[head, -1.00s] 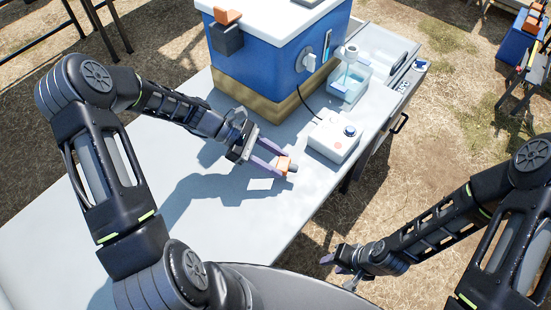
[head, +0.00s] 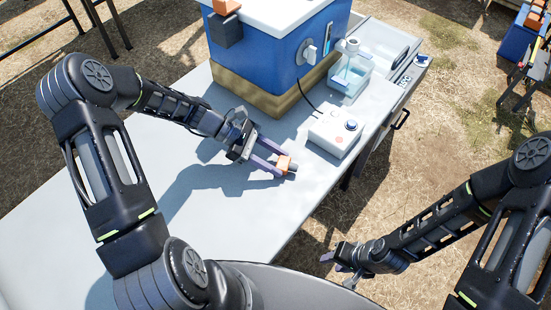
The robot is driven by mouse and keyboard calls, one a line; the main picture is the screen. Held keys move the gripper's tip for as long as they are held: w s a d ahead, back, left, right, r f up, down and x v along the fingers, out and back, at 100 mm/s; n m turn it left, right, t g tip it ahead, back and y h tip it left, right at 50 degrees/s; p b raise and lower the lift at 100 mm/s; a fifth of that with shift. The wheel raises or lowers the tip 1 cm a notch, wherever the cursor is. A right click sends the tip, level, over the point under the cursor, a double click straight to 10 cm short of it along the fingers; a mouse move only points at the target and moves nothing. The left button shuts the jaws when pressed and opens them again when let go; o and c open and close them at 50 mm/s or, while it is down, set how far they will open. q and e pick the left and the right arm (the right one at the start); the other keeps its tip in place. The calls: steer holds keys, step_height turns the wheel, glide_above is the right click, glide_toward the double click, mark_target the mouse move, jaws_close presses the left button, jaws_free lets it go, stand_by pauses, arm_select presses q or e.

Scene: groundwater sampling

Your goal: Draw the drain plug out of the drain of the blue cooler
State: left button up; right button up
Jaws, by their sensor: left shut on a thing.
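The blue cooler (head: 255,66) stands at the back of the table, with a tan base band and a white lid. A round white fitting (head: 307,51) sits on its right face; I cannot tell whether this is the drain. My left gripper (head: 283,165) is shut on a small orange piece (head: 284,162) with a dark end, in front of the cooler and apart from it. I cannot tell whether this piece is the drain plug. My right gripper (head: 335,257) is low beyond the table's right edge; its jaw opening is unclear.
A white box with a dark knob (head: 333,134) stands right of my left gripper, with a black cable running toward the cooler. A clear container of bluish liquid (head: 351,73) and a grey tray (head: 382,48) are behind it. The left of the table (head: 150,165) is clear.

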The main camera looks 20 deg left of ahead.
arm_select(q)
steer(key=shift+f+b, duration=0.45)
steer(key=shift+f, duration=0.3)
steer(key=shift+s+a+f, duration=0.1)
steer(key=shift+s+f, duration=0.2)
steer(key=shift+f, duration=0.2)
steer(key=o, duration=1.3)
steer(key=shift+b, duration=0.3)
steer(key=shift+w+a+r, duration=0.1)
steer(key=shift+a+r, duration=0.05)
steer(key=shift+a, duration=0.1)
steer(key=v, duration=0.6)
steer(key=shift+w+a+r, duration=0.1)
steer(key=shift+w+r, duration=0.2)
steer(key=shift+r, duration=0.1)
steer(key=shift+a+r, duration=0.4)
steer(key=shift+r, duration=0.05)
